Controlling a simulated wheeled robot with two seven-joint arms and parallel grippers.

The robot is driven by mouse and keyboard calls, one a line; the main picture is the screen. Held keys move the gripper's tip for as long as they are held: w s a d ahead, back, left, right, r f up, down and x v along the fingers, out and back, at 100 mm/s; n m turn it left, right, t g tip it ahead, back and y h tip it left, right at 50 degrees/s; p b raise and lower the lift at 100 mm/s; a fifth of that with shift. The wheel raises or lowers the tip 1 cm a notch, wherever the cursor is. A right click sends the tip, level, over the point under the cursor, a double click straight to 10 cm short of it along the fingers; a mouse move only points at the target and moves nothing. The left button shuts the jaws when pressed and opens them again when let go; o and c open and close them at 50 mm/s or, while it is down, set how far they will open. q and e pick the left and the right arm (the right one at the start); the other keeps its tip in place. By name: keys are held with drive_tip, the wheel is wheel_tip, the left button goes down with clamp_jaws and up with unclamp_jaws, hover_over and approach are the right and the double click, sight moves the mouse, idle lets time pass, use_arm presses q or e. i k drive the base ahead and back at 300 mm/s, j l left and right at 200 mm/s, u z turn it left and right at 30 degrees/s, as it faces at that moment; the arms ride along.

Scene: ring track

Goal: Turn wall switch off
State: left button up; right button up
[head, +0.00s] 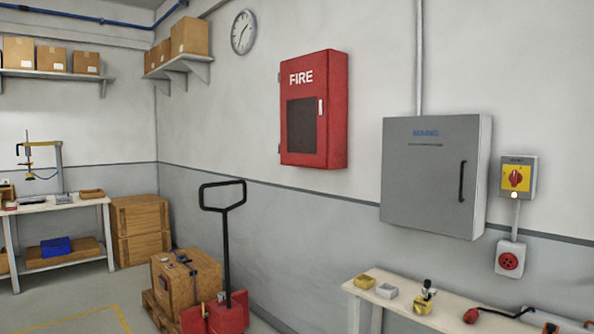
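The wall switch (516,178) is a small grey box with a yellow plate and a red rotary knob, mounted on the wall at the right of the head view. The knob looks roughly upright; its marking is too small to read. A small pale light glows at the lower edge of the yellow plate. A conduit runs down from the switch to a grey box with a round red socket (510,261). Neither of my grippers is in view.
A grey electrical cabinet (430,170) is left of the switch, and a red fire box (313,110) is farther left. A workbench (400,314) with small bins and tools stands below the switch. A pallet truck (226,265) and crates stand left of the bench.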

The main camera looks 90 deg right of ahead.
sight(515, 177)
drive_tip(key=k+z, duration=0.1)
drive_tip(key=z, duration=3.85)
